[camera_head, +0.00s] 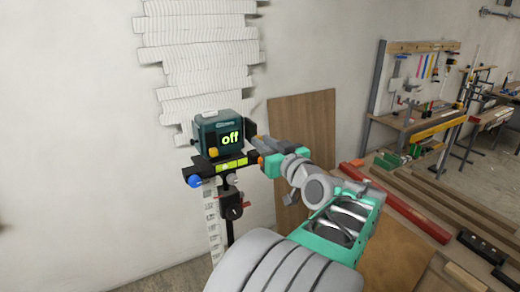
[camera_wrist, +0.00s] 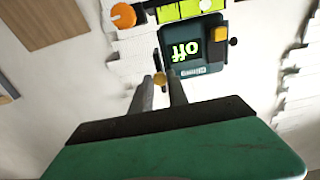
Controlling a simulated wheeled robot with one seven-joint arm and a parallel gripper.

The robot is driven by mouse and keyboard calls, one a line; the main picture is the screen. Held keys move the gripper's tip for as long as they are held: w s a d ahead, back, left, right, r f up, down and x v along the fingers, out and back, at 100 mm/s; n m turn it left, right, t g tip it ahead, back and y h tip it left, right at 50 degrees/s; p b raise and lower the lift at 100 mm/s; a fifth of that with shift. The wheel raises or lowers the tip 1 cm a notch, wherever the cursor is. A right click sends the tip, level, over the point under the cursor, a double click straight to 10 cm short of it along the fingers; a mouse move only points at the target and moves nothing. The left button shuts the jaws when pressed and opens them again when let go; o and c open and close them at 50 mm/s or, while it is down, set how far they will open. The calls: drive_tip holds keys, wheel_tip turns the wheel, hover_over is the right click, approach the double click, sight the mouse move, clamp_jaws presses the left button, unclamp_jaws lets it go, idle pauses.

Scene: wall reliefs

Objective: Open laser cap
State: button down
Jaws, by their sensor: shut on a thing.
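The laser device (camera_head: 208,133) is a dark green box with a lit screen reading "off". It stands on a mount in front of the wall. It shows upside down in the wrist view (camera_wrist: 190,62). The laser cap (camera_head: 250,127) is a dark flat flap at the device's right side, seen standing out from it. In the wrist view a small yellow knob (camera_wrist: 159,78) sits between my fingertips, by the flap's edge. My gripper (camera_head: 260,140) comes from the right and is shut on this knob; the fingers partly hide the flap.
Below the device is a black platform with a yellow-green level (camera_head: 231,165), a blue knob (camera_head: 194,181) and an orange knob (camera_wrist: 124,15). A tripod stand (camera_head: 230,207) holds it up. A brown board (camera_head: 305,112) leans on the wall behind my arm. Workbenches (camera_head: 415,110) stand farther right.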

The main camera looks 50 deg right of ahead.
drive_tip(key=shift+w, duration=0.1)
drive_tip(key=c, duration=1.3)
unclamp_jaws()
drive_tip(key=b+v, duration=0.2)
drive_tip(key=v, duration=0.5)
drive_tip(key=shift+s, duration=0.35)
drive_tip(key=shift+a+r, duration=0.1)
